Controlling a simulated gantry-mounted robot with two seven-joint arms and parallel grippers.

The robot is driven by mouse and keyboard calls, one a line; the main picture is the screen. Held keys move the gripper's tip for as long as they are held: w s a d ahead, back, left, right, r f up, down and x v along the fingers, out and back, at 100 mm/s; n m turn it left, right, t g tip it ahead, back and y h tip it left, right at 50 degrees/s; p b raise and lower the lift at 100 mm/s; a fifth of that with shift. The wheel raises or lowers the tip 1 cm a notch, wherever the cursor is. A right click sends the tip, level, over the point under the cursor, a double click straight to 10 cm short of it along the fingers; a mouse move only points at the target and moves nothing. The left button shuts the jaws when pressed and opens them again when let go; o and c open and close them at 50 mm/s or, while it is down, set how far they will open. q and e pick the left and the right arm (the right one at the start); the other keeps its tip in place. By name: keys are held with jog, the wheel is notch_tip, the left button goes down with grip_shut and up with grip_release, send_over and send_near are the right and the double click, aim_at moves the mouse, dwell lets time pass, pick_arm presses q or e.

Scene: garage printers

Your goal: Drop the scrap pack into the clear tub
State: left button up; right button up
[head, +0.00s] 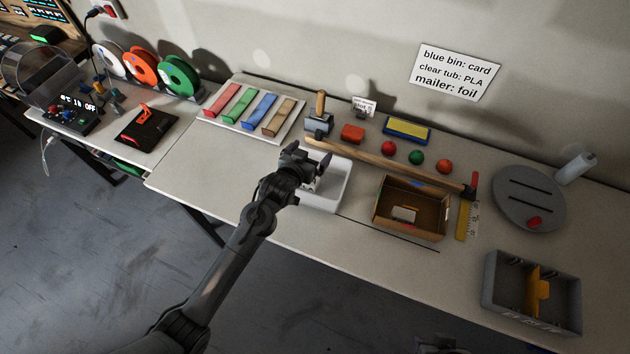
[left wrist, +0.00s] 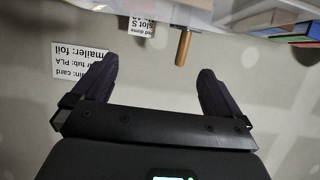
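My left gripper (head: 307,160) is above the back left part of a whitish tub (head: 331,205) on the table and hides part of it. This pale tub looks like the clear tub, though I cannot read a label on it. In the left wrist view the gripper (left wrist: 158,68) is open, with its two dark fingers wide apart and nothing between them. I cannot make out the scrap pack for certain; a small pale piece (head: 403,213) lies in the open cardboard box (head: 432,229) right of the tub.
A hammer (head: 400,170) lies behind the tub and box. Small red and green balls (head: 416,158) sit behind it. A ruler (head: 467,221), grey disc (head: 528,199) and grey bin (head: 532,319) stand right. The left front table is clear. A sign (head: 457,72) hangs behind.

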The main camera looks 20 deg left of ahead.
pick_arm(q)
jog(key=v, duration=1.1)
jog(key=shift+p, duration=0.3)
jog(key=shift+w, duration=0.1)
jog(key=shift+f, duration=0.1)
